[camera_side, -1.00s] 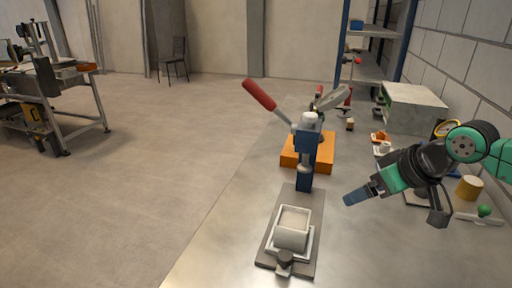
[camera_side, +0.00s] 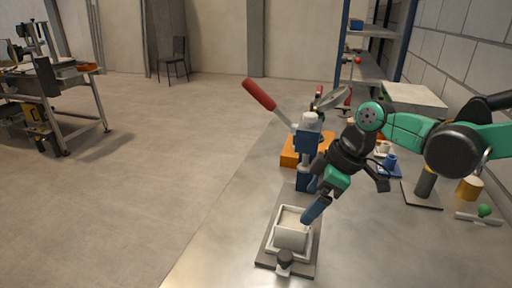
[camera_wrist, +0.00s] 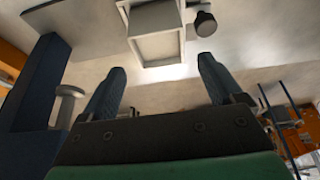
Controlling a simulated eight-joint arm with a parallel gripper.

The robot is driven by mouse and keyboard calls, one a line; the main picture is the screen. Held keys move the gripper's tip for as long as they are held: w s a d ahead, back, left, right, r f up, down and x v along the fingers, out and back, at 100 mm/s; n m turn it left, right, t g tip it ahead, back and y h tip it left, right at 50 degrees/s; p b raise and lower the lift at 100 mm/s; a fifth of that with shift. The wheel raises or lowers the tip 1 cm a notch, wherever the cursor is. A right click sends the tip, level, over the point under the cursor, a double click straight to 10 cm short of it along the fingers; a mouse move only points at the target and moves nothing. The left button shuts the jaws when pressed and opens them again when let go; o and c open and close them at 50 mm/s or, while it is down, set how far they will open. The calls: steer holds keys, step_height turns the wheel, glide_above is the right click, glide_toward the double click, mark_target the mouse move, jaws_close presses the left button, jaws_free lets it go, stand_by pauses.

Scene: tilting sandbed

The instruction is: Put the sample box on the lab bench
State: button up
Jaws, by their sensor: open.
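A pale open box (camera_side: 290,238), which looks like the sample box, sits inside a white-rimmed frame on a dark grey plate (camera_side: 268,258). The plate lies on the metal lab bench (camera_side: 215,262). In the wrist view a white box (camera_wrist: 156,47) shows at the top, ahead of my fingertips. My gripper (camera_side: 308,220) points down and left at the right edge of the frame, close to the box; I cannot tell whether it touches. In the wrist view my gripper (camera_wrist: 160,68) has its two blue fingers spread, with nothing between them.
A blue post (camera_side: 304,180) with a red lever (camera_side: 259,95) stands just behind the plate, close to my gripper. A dark knob (camera_side: 285,258) is at the plate's front. The front right bench is clear.

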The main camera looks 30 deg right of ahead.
mark_target(289, 225)
steer(key=shift+x, duration=4.5)
steer(key=shift+w, duration=0.2)
jaws_close()
steer(key=shift+r, duration=0.1)
step_height(289, 225, up, 19)
steer(key=s+a+n+g+y, duration=0.1)
steer(key=s+a+n, duration=0.15)
steer(key=a, duration=0.55)
steer(key=s+a+n, duration=0.2)
steer(key=s+a, duration=0.1)
steer(key=a, duration=0.6)
step_height(289, 225, down, 16)
steer(key=shift+s+a+f, duration=0.1)
steer(key=shift+s+f, duration=0.05)
steer(key=shift+f, duration=2.25)
